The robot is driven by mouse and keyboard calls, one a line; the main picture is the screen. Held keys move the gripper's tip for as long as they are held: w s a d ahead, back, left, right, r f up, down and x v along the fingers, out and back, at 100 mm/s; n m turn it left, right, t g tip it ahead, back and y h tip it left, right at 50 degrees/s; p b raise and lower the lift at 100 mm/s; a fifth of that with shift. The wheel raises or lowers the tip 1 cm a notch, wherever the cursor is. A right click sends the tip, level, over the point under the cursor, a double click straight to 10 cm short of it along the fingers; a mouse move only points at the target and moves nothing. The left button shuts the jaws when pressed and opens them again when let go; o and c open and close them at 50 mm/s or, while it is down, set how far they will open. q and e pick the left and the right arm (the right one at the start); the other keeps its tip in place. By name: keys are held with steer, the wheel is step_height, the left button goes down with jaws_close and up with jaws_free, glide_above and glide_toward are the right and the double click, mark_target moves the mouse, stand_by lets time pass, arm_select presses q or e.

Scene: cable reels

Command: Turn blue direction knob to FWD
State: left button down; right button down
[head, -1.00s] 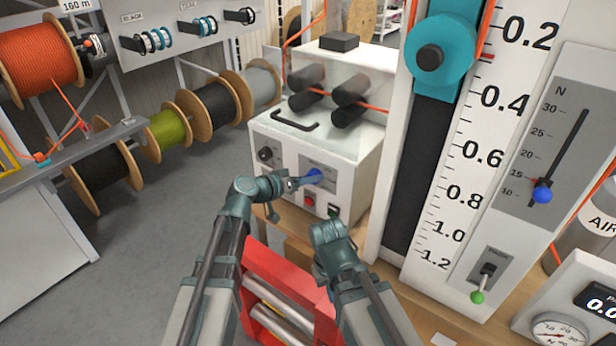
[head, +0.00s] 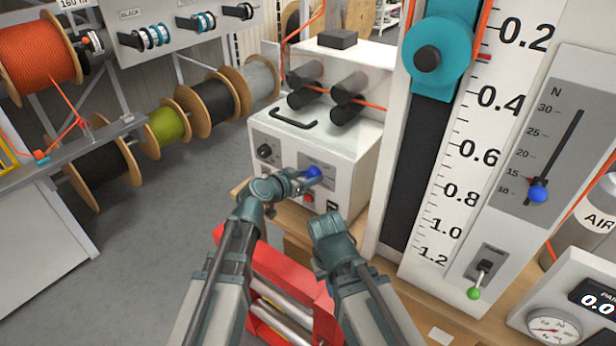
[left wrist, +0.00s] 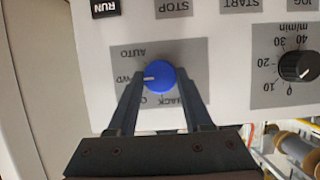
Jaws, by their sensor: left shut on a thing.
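The blue direction knob (head: 313,174) is on the front panel of the white control box (head: 340,185). The left wrist view, upside down, shows the knob (left wrist: 161,73) with its white pointer toward the left, at the partly covered label ending in "WD". AUTO is printed just above that label, and other labels sit below, partly hidden by the fingers. My left gripper (head: 303,180) is shut on the knob, with one finger on either side; its fingers also show in the left wrist view (left wrist: 160,80). My right gripper (head: 328,232) is below the box, its fingers not clear.
A black knob (head: 264,151) and a red button (head: 308,197) are near the blue knob. The wrist view shows the black speed dial (left wrist: 299,67). A red frame with rollers (head: 290,300) is below my arms. The tall scale panel (head: 465,150) stands at right.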

arm_select(q)
steer(key=shift+c, duration=1.6)
jaws_free()
